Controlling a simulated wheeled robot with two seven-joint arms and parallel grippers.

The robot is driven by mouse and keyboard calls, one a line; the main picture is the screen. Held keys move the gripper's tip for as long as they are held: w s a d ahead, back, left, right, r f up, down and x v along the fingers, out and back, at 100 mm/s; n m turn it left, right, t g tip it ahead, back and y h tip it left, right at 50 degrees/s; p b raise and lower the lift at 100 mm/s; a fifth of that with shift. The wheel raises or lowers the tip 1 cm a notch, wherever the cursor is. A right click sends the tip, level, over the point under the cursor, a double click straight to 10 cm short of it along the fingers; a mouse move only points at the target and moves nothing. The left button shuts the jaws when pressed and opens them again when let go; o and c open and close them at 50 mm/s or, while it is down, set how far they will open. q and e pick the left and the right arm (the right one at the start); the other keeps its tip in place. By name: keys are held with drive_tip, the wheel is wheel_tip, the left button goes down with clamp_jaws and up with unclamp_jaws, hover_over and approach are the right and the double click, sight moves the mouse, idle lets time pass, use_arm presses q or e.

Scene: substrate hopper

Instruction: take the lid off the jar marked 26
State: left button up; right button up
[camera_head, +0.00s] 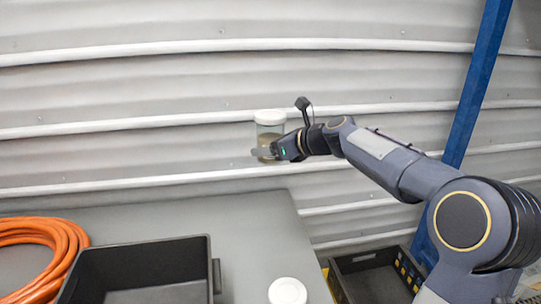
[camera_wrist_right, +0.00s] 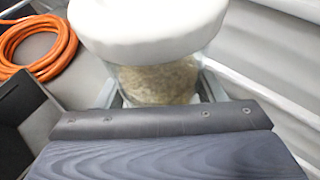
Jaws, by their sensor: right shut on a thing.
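A clear jar (camera_head: 268,134) with a white lid (camera_head: 270,117) and tan grainy contents is in my right gripper (camera_head: 264,152), held up in front of the ribbed wall. The right gripper is shut around the jar's body, below the lid. In the right wrist view the jar body (camera_wrist_right: 160,82) sits between the fingers, and the broad white lid (camera_wrist_right: 148,28) is on it. I can read no number on this jar. A second white lid (camera_head: 287,291) shows at the bottom edge of the head view, on the table; what is below it is hidden. My left gripper is not in view.
The grey table (camera_head: 255,225) has a black bin (camera_head: 140,250) and a coiled orange hose (camera_head: 50,250) at its left. A dark crate (camera_head: 375,274) stands right of the table. A blue post (camera_head: 478,80) rises at right. The table's back right is bare.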

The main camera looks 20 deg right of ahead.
drive_tip(key=shift+r, duration=0.35)
drive_tip(key=o, duration=0.6)
drive_tip(key=c, duration=0.9)
